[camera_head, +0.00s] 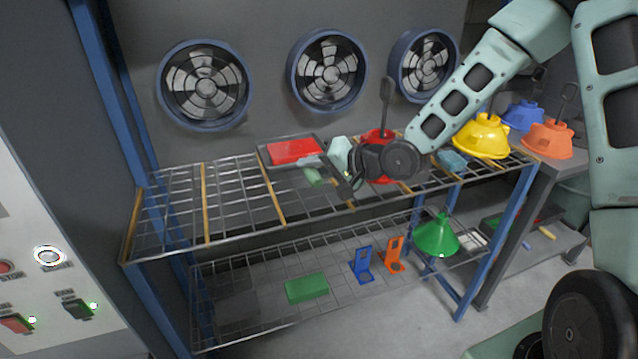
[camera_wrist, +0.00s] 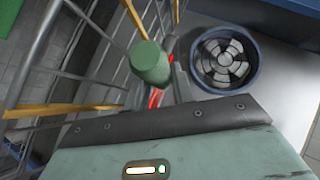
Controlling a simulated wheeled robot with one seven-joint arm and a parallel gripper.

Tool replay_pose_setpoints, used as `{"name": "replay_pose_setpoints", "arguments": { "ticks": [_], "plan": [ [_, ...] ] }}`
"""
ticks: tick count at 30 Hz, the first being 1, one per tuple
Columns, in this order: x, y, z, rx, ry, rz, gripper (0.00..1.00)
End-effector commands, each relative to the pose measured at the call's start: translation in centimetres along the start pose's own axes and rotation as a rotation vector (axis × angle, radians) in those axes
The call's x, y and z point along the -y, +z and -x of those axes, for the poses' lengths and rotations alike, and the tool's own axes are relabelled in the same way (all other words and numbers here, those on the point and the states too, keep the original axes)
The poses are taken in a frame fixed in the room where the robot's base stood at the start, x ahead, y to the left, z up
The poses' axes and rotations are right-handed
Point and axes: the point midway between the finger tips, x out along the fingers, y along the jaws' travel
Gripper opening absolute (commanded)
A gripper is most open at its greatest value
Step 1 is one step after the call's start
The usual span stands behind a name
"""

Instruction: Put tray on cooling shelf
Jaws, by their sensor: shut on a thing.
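A shallow grey tray (camera_head: 263,157) with a flat red piece (camera_head: 295,151) in it is at the upper wire shelf (camera_head: 176,212), near its middle. I cannot tell whether it rests on the wires or is held just above. My gripper (camera_head: 323,172) is at the tray's near right corner, shut on a green handle (camera_head: 314,178) that appears to belong to the tray.
Three round fans (camera_head: 205,85) are on the wall behind. Yellow dividers (camera_head: 205,203) split the shelf; its left sections are empty. Yellow (camera_head: 482,137), blue and orange hoods are at right; a red hood (camera_head: 377,140) is behind my wrist. The lower shelf holds a green block (camera_head: 307,288) and green hood (camera_head: 437,237).

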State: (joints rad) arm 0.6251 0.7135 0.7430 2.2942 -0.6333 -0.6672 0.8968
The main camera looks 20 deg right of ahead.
Motion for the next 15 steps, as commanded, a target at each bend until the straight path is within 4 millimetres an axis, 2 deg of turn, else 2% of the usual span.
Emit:
{"name": "replay_pose_setpoints", "arguments": {
  "ticks": [5,12,15],
  "plan": [
    [-0.9,0.4,-0.5,-0.001,-0.003,0.002,0.00],
    [-3.4,1.6,-1.7,0.000,-0.002,0.000,0.00],
    [-3.7,1.7,-1.8,-0.002,-0.002,0.002,0.00]
  ]
}}
